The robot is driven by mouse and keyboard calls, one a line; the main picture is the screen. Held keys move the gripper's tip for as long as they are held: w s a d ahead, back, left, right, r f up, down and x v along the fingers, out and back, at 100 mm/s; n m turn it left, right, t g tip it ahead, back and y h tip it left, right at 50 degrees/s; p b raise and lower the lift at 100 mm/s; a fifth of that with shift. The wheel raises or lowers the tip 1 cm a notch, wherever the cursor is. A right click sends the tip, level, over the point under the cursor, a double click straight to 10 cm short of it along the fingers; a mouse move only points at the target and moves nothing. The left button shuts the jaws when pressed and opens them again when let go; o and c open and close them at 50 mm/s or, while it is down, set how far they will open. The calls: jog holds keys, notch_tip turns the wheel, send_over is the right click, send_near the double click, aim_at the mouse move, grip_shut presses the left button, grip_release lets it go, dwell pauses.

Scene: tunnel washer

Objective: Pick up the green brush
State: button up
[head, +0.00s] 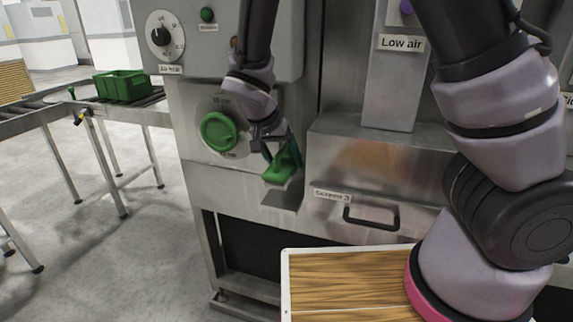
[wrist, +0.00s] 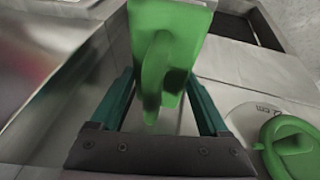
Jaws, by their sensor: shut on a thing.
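The green brush (head: 282,168) is in my gripper (head: 278,154), in front of the machine, just above a small metal ledge. In the wrist view the brush (wrist: 168,45) stands between the two teal fingers of my gripper (wrist: 160,100), its green handle toward the palm. My gripper is shut on the handle. I cannot tell whether the bristles touch the ledge.
A round green knob (head: 218,131) sits left of my gripper, also in the wrist view (wrist: 290,146). A drawer handle (head: 371,217) labelled Screen 3 is to the right. A wooden-topped tray (head: 345,285) is in front. A green crate (head: 123,86) stands on the roller conveyor.

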jog(key=s+a, duration=0.3)
jog(key=s, duration=0.5)
jog(key=s+a, duration=0.3)
jog(key=s, duration=0.5)
jog(key=shift+s, duration=0.1)
jog(key=o, duration=0.8)
jog(key=c, duration=0.5)
jog(key=shift+o, duration=0.2)
